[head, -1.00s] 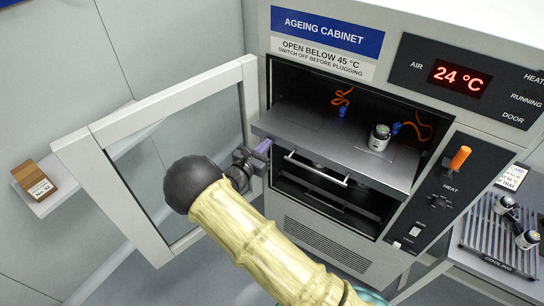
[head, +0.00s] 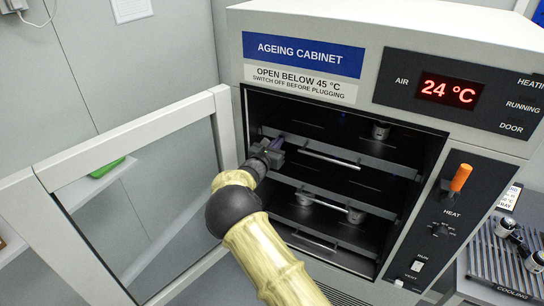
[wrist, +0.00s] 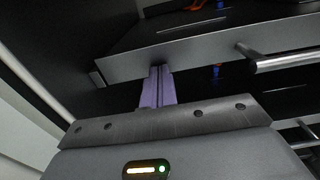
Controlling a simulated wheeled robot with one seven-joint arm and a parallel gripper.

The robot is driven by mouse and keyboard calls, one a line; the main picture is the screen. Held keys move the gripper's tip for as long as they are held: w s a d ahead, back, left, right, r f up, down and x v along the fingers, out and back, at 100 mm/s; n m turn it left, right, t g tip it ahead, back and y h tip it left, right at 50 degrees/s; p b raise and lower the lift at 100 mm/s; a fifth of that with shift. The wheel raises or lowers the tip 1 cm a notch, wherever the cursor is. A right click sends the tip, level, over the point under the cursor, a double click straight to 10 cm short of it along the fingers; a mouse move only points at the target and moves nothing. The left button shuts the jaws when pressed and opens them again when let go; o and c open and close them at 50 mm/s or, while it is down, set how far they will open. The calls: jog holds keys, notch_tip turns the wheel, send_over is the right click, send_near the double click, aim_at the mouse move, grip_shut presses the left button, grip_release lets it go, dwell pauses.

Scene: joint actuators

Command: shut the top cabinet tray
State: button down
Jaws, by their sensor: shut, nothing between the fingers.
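The top tray (head: 345,157) is a grey metal shelf with a bar handle, inside the open ageing cabinet (head: 243,125). Its front edge now lies within the cabinet opening. A metal actuator (head: 381,131) stands on it at the back right. My gripper (head: 279,142) is shut and empty, with purple fingers at the left end of the tray's front. In the wrist view the fingers (wrist: 158,85) point at the tray front (wrist: 190,57), left of its handle (wrist: 275,62). I cannot tell whether they touch it.
The glass cabinet door (head: 130,128) stands open to the left, close to my arm. A lower tray (head: 330,200) carries several actuators. An orange-tipped lever (head: 460,178) is on the right panel. A cooling rack (head: 500,262) stands at far right.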

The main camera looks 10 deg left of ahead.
jog(key=shift+w+d+r, duration=0.3)
jog(key=shift+w+d, duration=0.05)
jog(key=shift+w, duration=0.25)
jog(key=shift+r, duration=0.1)
jog(key=shift+s, duration=0.1)
jog(key=b+v, duration=0.3)
jog(key=v, duration=1.1)
jog(key=shift+a+f+b, duration=0.3)
jog(key=shift+f+b, duration=0.1)
jog(key=shift+f, duration=0.05)
